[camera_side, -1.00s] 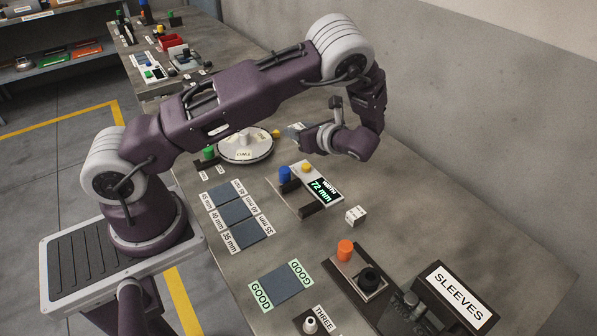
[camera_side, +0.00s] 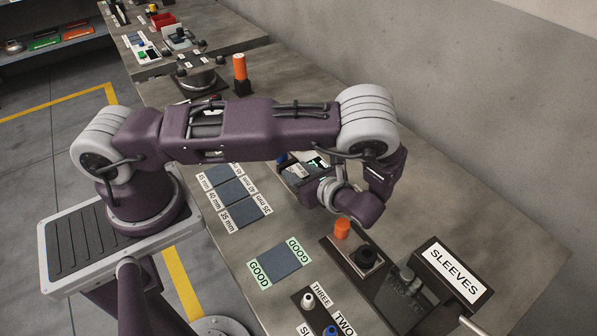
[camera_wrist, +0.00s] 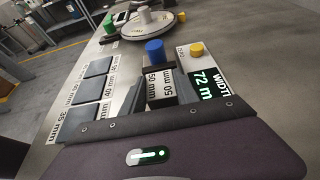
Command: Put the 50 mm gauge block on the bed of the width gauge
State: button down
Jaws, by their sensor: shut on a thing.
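The 50 mm gauge block (camera_wrist: 168,88), white with black lettering on its faces, is between the fingers of my gripper (camera_wrist: 160,95) in the wrist view. My gripper is shut on it. The width gauge has a blue knob (camera_wrist: 154,53), a yellow button (camera_wrist: 196,48) and a green display (camera_wrist: 208,83) whose visible part reads 72. The block appears in front of the blue knob, at the gauge. Its underside is hidden, so I cannot tell whether it touches the bed. In the side view my arm covers most of the gauge, and its display (camera_side: 318,162) only partly shows.
Dark pads marked 35, 40 and 45 mm (camera_side: 232,190) lie left of the gauge. A GOOD pad (camera_side: 280,263) lies nearer. A fixture with an orange knob (camera_side: 342,229) and a SLEEVES box (camera_side: 452,268) stand to the right. A round turntable (camera_wrist: 150,24) stands behind.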

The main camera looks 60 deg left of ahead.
jog(key=c, duration=0.9)
grip_release()
jog(key=shift+f, duration=0.1)
